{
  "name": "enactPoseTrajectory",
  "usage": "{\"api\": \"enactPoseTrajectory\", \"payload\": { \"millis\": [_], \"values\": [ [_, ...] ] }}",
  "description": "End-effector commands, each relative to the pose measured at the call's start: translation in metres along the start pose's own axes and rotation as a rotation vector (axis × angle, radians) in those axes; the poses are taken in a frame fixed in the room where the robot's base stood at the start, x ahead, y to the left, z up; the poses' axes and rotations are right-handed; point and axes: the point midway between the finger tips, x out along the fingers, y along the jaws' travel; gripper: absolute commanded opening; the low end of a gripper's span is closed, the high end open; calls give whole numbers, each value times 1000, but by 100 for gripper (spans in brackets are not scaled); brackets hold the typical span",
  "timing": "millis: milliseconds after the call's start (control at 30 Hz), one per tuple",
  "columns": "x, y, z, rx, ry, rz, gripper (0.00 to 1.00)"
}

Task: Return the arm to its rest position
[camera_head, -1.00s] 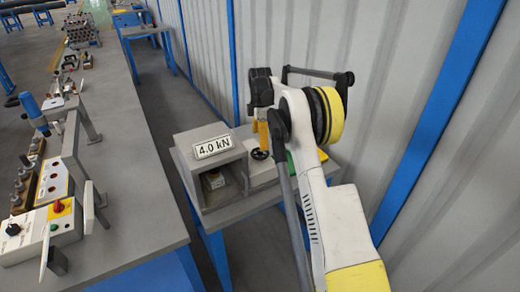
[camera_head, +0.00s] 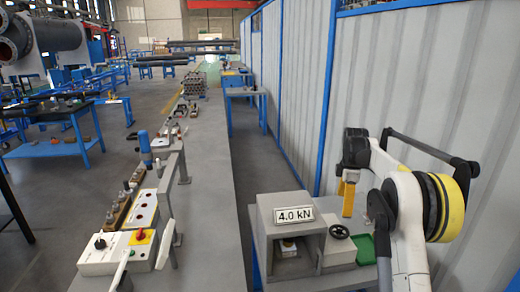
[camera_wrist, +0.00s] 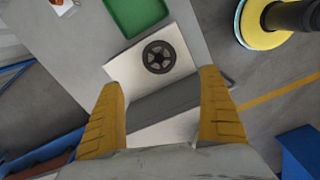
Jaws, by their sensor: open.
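My arm stands at the right of the head view, raised and bent over. My gripper (camera_head: 347,198) hangs from its end, pointing down, with yellow fingers above the small bench. In the wrist view my gripper (camera_wrist: 162,110) is open, its two yellow fingers wide apart with nothing between them. Below the fingers is the grey test unit with a black handwheel (camera_wrist: 158,57). The handwheel also shows in the head view (camera_head: 340,231). I cannot tell the exact height of the fingertips above the unit.
A grey box labelled 4.0 kN (camera_head: 294,215) and a green tray (camera_head: 366,249) stand on the small bench. A long grey bench (camera_head: 205,190) at left holds a control box (camera_head: 115,253) and several fixtures. A corrugated wall (camera_head: 400,80) is close behind my arm.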

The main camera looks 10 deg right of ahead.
Motion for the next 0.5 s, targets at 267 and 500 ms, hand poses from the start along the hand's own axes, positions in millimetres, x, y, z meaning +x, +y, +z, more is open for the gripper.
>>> {"api": "enactPoseTrajectory", "payload": {
  "millis": [267, 500],
  "values": [
    [-82, -61, -41, 242, 20, 115, 91],
    [-136, -153, -73, 518, 92, 235, 91]
  ]
}}
